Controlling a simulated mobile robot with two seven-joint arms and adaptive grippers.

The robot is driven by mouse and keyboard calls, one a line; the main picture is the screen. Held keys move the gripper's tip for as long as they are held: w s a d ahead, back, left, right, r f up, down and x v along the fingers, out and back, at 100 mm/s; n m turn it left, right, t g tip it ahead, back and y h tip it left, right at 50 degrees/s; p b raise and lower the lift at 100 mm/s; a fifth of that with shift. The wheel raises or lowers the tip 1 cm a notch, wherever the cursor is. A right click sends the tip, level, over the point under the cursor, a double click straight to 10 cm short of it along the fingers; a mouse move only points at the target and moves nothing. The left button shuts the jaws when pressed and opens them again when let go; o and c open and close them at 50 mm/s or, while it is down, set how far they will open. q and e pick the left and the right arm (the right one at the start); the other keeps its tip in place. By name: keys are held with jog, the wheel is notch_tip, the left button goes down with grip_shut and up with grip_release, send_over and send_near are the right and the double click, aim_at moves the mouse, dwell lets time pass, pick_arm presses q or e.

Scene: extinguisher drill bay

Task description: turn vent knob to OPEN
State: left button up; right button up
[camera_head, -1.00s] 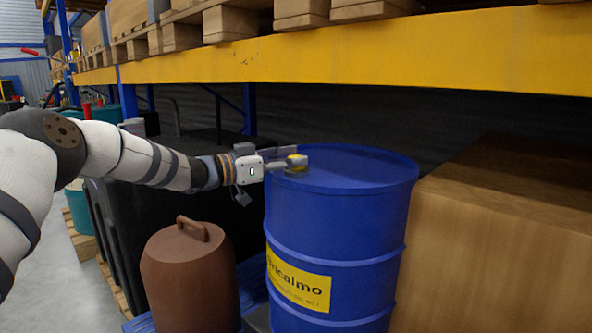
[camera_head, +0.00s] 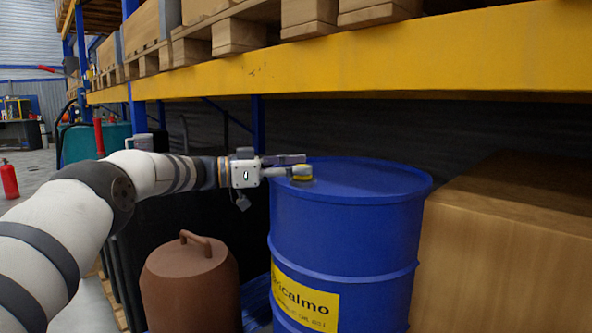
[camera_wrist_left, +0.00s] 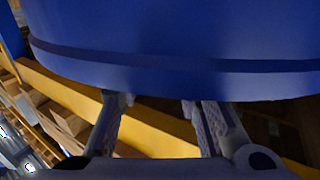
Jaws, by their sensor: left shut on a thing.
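The vent knob (camera_head: 302,174) is a small yellow piece at the near left rim of the blue drum (camera_head: 345,225). My left gripper (camera_head: 298,167) reaches in from the left at the level of the drum's top and is shut on the knob. The gripper partly covers it, so its pointing direction and any OPEN mark cannot be read. In the left wrist view, the two fingers (camera_wrist_left: 158,103) stand apart, their tips hidden at the drum's edge, and the drum (camera_wrist_left: 180,40) fills the upper part. The knob does not show there. My right gripper is not in view.
A brown lidded container (camera_head: 190,285) stands in front left of the drum. A large cardboard box (camera_head: 510,255) is close on its right. A yellow rack beam (camera_head: 400,70) runs above and behind. A red extinguisher (camera_head: 9,180) stands far left on open floor.

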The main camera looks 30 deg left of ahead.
pick_arm(q)
jog(key=shift+r, duration=0.15)
jog(key=o, duration=1.2)
jog(key=shift+d, duration=0.1)
jog(key=v, duration=1.2)
jog(key=shift+w, duration=0.1)
